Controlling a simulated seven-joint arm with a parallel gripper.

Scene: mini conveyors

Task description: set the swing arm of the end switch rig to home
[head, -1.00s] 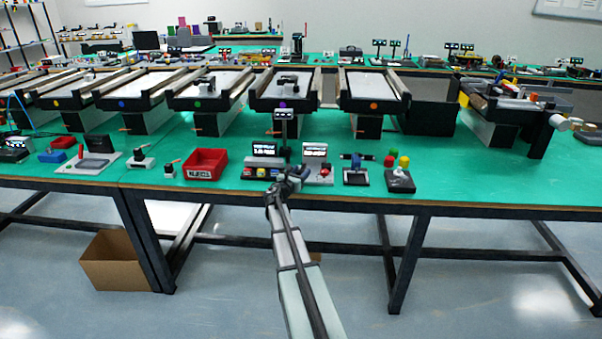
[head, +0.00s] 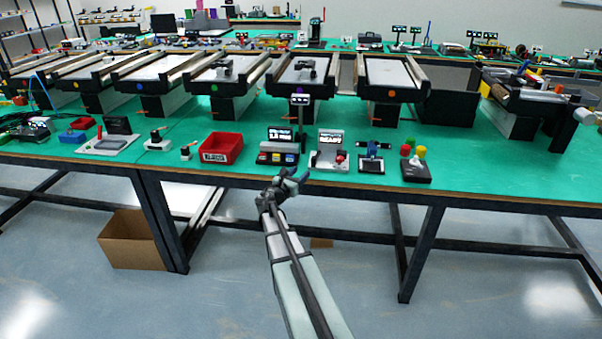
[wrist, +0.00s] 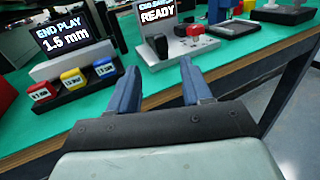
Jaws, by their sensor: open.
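The end switch rig stands near the front edge of the green table. In the head view it has a light grey base (head: 322,165), an upright screen (head: 330,142) and a red knob (head: 340,156). In the wrist view its screen (wrist: 157,12) reads READY, with a smaller, unclear line above. A short dark upright part (wrist: 157,44), perhaps the swing arm, and a red knob (wrist: 195,30) sit on its base. My gripper (head: 290,180) is in front of the rig, a little left of it. In the wrist view my gripper (wrist: 156,75) is open and empty, apart from the rig.
Left of the rig is an END PLAY 1.5 mm display (wrist: 65,37) with red, yellow and blue blocks. A red bin (head: 221,149) stands further left. Right are a blue-topped stand (head: 371,157) and a coloured-knob box (head: 416,168). Conveyors (head: 305,72) line up behind.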

